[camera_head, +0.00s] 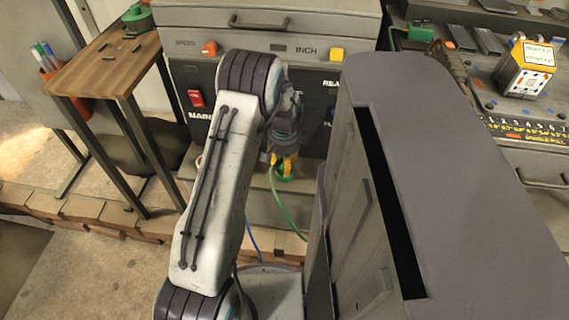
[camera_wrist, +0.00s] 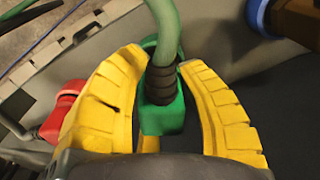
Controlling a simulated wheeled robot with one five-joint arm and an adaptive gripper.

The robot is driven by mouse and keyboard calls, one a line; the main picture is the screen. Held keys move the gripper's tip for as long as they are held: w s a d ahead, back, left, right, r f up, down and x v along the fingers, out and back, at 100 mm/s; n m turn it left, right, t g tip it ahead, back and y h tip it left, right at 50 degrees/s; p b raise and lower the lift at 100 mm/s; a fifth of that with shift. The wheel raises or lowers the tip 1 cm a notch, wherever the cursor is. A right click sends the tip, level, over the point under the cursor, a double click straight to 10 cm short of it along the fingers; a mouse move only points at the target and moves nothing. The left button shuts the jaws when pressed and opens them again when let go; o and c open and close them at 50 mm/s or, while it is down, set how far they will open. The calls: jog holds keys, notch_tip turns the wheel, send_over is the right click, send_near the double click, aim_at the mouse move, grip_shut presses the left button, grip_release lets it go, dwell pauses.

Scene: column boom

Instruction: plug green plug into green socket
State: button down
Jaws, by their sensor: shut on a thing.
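My gripper (camera_head: 284,160) has yellow fingers and hangs in front of the grey cabinet's black panel. It is shut on the green plug (camera_head: 282,176), which shows below the fingertips with a green cable trailing down to the right. In the wrist view the green plug (camera_wrist: 163,108) sits between the two yellow fingers (camera_wrist: 160,110), with its thick green cable rising away from it. I cannot make out a green socket; my arm covers much of the black panel.
The cabinet (camera_head: 270,15) carries a red switch (camera_head: 196,98), an orange knob (camera_head: 210,48) and a yellow knob (camera_head: 336,55). A wooden table (camera_head: 115,65) stands left. A cluttered bench (camera_head: 490,70) stands right. A red plug (camera_wrist: 62,112) lies left of the fingers in the wrist view.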

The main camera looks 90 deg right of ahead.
jog(key=shift+f+b, duration=0.5)
jog(key=shift+f, duration=0.2)
jog(key=c, duration=1.1)
grip_release()
jog(key=shift+r, duration=0.15)
jog(key=shift+a+r+p, duration=0.1)
jog(key=shift+r+p, duration=3.5)
jog(key=shift+r, duration=1.75)
